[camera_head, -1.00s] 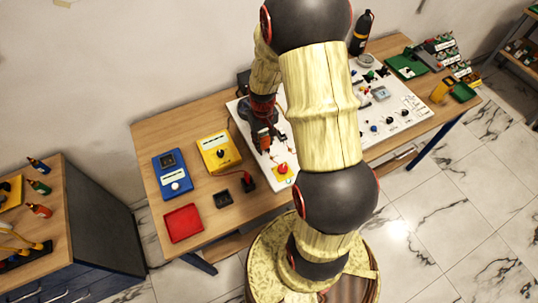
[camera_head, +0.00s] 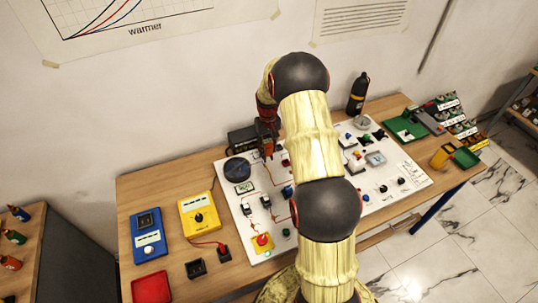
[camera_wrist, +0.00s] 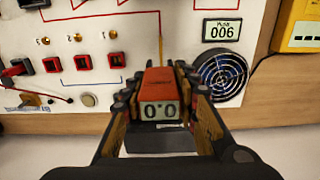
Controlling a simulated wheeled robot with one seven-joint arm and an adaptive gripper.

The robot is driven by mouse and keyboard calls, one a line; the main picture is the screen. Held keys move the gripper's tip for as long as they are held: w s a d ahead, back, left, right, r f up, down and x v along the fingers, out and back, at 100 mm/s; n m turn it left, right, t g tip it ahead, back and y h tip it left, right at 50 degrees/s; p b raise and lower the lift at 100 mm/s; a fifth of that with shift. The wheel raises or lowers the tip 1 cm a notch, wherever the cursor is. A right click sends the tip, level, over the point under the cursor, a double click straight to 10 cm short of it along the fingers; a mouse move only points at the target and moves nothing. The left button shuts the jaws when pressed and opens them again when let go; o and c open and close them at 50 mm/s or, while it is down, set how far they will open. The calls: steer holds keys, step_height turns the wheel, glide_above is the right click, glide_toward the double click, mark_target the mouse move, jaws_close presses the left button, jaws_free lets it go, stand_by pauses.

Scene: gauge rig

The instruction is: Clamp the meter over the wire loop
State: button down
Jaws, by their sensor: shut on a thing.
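The clamp meter is an orange unit with a small screen reading "0.0" (camera_wrist: 158,108), held upright in my gripper (camera_wrist: 160,105), whose fingers close on both its sides. In the head view the meter (camera_head: 266,147) and my gripper (camera_head: 267,130) are over the back left part of the white board (camera_head: 225,178). A thin orange upright strand, likely the wire loop (camera_wrist: 160,38), shows just beyond the meter's top in the wrist view, nearly in line with it. The meter's jaw is not clearly visible, so I cannot tell whether it touches the strand.
A round fan (camera_wrist: 223,74) and a display reading "006" (camera_wrist: 222,31) sit right of the meter. Red sockets (camera_wrist: 83,62) are at the left. A black box (camera_head: 242,139) stands behind the board. Yellow (camera_head: 199,214) and blue (camera_head: 148,235) instruments stand left of it.

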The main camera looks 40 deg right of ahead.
steer(key=shift+a+r, duration=0.1)
steer(key=shift+a, duration=0.05)
steer(key=shift+f+b, duration=2.5)
steer(key=shift+f, duration=1.7)
steer(key=shift+r+p, duration=1.65)
steer(key=shift+r, duration=1.9)
steer(key=shift+s, duration=0.1)
